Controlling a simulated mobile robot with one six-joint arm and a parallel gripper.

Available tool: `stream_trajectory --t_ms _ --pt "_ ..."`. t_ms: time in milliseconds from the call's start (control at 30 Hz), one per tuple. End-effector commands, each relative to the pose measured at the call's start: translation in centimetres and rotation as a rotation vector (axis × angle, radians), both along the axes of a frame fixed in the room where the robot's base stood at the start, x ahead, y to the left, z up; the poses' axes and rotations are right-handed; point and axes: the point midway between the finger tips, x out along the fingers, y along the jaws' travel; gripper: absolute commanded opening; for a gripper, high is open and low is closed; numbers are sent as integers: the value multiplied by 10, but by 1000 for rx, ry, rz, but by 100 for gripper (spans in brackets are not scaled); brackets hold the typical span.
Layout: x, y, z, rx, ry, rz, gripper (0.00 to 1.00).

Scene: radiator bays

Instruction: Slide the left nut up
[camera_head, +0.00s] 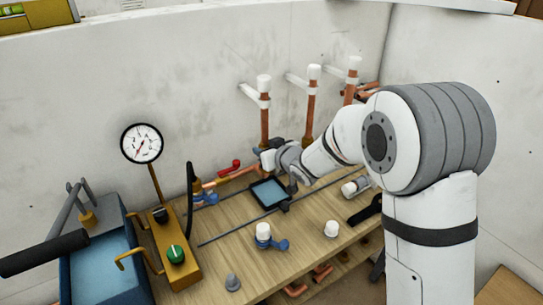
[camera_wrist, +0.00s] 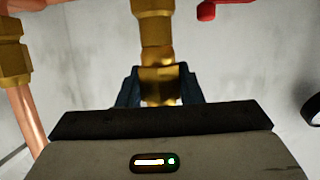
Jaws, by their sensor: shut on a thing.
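In the wrist view a brass nut (camera_wrist: 160,80) sits between the dark blue fingers of my gripper (camera_wrist: 158,92), which is shut on it. A larger brass fitting (camera_wrist: 153,8) is in line with the nut, with a narrower brass neck between them. In the head view my gripper (camera_head: 276,158) is at the foot of the left upright copper pipe (camera_head: 264,125). The nut cannot be made out there, as the gripper covers that spot.
A second copper pipe with brass nut (camera_wrist: 12,55) and a red handle (camera_wrist: 207,10) are close by in the wrist view. The workbench (camera_head: 225,245) holds a tablet (camera_head: 269,192), a blue-and-white valve (camera_head: 265,236) and a pump with gauge (camera_head: 142,143). More upright pipes (camera_head: 310,110) stand right.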

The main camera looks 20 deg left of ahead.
Motion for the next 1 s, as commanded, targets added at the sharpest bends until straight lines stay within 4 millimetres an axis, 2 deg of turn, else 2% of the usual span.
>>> stream_trajectory --t_ms 100,733,767,1000 --pt "0 0 12 2 -3 0 16" --pt "1 0 46 3 -2 -1 16" --pt "1 0 45 3 -1 -1 34" --pt "1 0 43 2 -1 -1 54"
